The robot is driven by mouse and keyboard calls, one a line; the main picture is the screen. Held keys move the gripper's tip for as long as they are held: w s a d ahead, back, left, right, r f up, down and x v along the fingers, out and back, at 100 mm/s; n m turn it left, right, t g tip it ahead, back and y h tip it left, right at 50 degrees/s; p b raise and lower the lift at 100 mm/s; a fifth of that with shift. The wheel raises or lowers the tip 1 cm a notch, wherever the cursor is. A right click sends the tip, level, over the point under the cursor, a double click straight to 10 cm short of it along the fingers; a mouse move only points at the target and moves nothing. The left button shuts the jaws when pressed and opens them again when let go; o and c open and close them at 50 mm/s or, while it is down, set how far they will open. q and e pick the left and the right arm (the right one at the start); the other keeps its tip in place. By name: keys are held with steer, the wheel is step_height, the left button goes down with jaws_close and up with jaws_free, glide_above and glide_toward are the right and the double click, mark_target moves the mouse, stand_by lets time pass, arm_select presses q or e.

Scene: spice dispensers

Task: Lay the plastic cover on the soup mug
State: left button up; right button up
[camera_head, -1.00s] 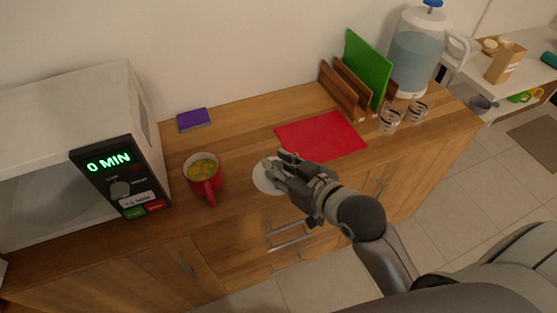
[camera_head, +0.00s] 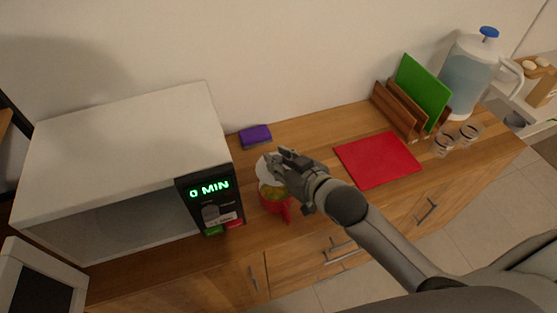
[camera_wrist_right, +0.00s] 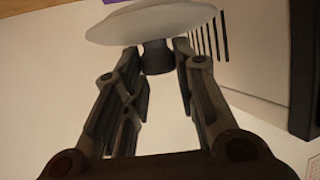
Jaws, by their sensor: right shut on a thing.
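The plastic cover (camera_head: 265,170) is a pale round disc with a dark knob; it also shows in the right wrist view (camera_wrist_right: 150,24). My right gripper (camera_head: 280,159) is shut on the cover's knob. In the head view the cover overlaps the back part of the red soup mug (camera_head: 277,206). Yellowish soup shows in the mug's front part. The cover appears to be held above the mug; the exact gap cannot be told. The mug is hidden in the wrist view. My left gripper is not in view.
A white microwave (camera_head: 120,150) reading 0 MIN stands just left of the mug. A purple sponge (camera_head: 255,136) lies behind it. A red cutting board (camera_head: 377,160), a wooden rack (camera_head: 400,112), glasses (camera_head: 443,144) and a water jug (camera_head: 470,75) are to the right.

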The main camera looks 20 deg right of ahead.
mark_target(279, 201)
step_height(279, 201, down, 5)
steer(key=b, duration=0.5)
steer(key=shift+a+r, duration=0.1)
steer(key=shift+a, duration=0.05)
steer(key=shift+f+b, duration=0.3)
steer(key=shift+f, duration=0.6)
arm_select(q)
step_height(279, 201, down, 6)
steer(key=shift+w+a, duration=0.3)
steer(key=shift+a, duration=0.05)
arm_select(e)
steer(key=shift+f, duration=0.15)
arm_select(q)
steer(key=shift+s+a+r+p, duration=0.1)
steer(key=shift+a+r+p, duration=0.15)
steer(key=shift+p, duration=0.1)
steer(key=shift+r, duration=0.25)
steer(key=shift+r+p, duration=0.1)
steer(key=shift+p, duration=0.2)
arm_select(e)
steer(key=shift+f, duration=0.5)
steer(key=o, duration=1.1)
